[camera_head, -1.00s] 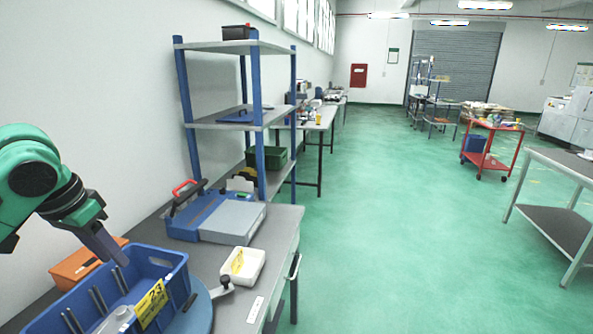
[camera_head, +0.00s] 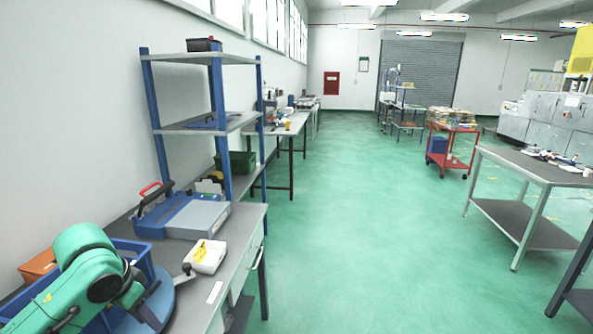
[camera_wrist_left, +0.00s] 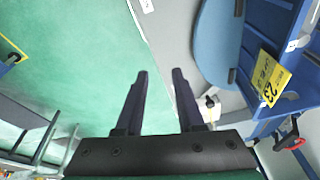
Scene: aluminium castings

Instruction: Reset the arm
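My green left arm (camera_head: 85,275) reaches in at the lower left of the head view, over the workbench. It covers much of the blue crate (camera_head: 143,259). My left gripper (camera_wrist_left: 160,75) is open and empty in the wrist view, its two dark fingers apart with floor and bench edge beyond. The blue crate with a yellow "23" label (camera_wrist_left: 270,80) shows at the right of the wrist view, apart from the fingers. My right gripper is in neither view.
On the workbench are a round blue plate (camera_head: 158,300), a white tray (camera_head: 208,256), a blue case (camera_head: 165,212) and an orange box (camera_head: 38,266). A blue-post shelf (camera_head: 218,120) stands behind. The green floor (camera_head: 350,240) is open to the right.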

